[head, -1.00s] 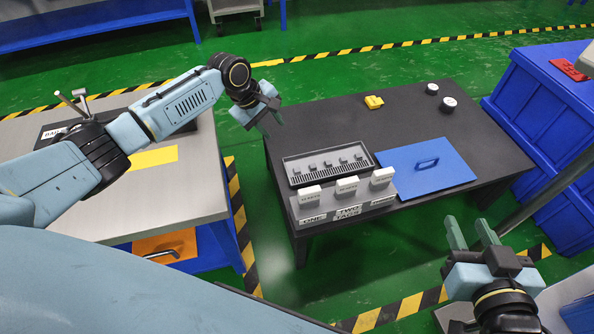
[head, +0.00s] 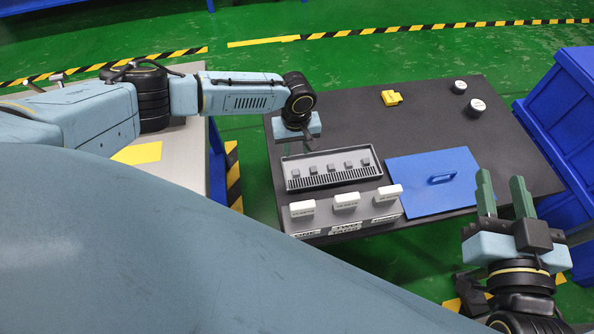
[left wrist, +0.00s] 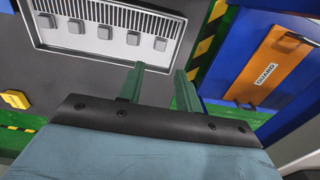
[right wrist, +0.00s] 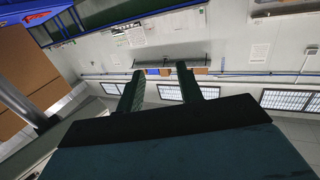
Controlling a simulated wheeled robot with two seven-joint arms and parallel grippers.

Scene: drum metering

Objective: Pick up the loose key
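A grey tray (head: 287,168) with a comb-like slotted strip lies on the dark table and holds several small grey blocks (head: 329,168). The tray and blocks (left wrist: 133,39) also show in the left wrist view. I cannot tell which piece is the loose key. My left gripper (head: 306,148) is just behind the tray's far edge, its fingers partly hidden in the head view. In the left wrist view its fingers (left wrist: 160,80) are apart and empty, beside the tray's edge. My right gripper (head: 502,194) is open and empty, right of the blue panel.
Three white-topped blocks (head: 346,200) stand on a labelled grey stand in front of the tray. A blue panel with a handle (head: 420,196) lies to the right. A yellow piece (head: 391,98) and two round white-topped items (head: 477,105) sit farther back. The table's middle is clear.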

